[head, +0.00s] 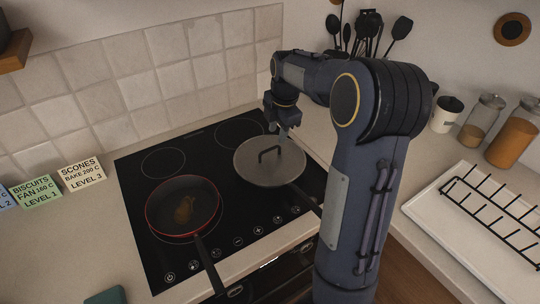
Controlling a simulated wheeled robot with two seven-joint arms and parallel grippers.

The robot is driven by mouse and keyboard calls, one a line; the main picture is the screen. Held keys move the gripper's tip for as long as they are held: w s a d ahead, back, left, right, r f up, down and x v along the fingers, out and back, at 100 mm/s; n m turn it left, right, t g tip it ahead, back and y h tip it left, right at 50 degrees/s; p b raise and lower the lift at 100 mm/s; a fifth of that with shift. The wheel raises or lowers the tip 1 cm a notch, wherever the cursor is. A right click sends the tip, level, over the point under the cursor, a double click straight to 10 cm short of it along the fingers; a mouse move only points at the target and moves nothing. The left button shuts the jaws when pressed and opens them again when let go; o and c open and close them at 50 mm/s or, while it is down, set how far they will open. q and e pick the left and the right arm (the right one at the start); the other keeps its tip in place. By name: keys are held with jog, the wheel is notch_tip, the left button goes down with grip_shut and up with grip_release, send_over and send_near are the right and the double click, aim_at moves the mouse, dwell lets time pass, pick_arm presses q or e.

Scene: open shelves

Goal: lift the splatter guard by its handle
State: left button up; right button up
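The splatter guard (262,170) is a round grey disc with a dark arched handle (268,152) on top. It lies flat over a pan on the right side of the hob; only the pan's dark handle (305,199) shows, running toward the front right. My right gripper (284,130) points down above the guard's far right part, just right of the arched handle. Its fingers are small here, and I cannot tell whether they are open or touch the guard. My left gripper is not in view.
A red-rimmed frying pan (164,216) with brown food stands uncovered at the hob's front left. Recipe cards (82,174) lean at left. Utensils (370,30), a white mug (447,114) and jars (514,134) stand at the back right. A black rack (490,212) occupies the right counter.

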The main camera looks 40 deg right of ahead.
aim_at(272, 148)
jog(key=f, duration=0.2)
jog(key=w+f+p, duration=0.1)
jog(key=f, duration=0.3)
jog(key=shift+w+a+f, duration=0.25)
jog(key=shift+a+f, duration=0.1)
jog(key=shift+a, duration=0.05)
grip_shut()
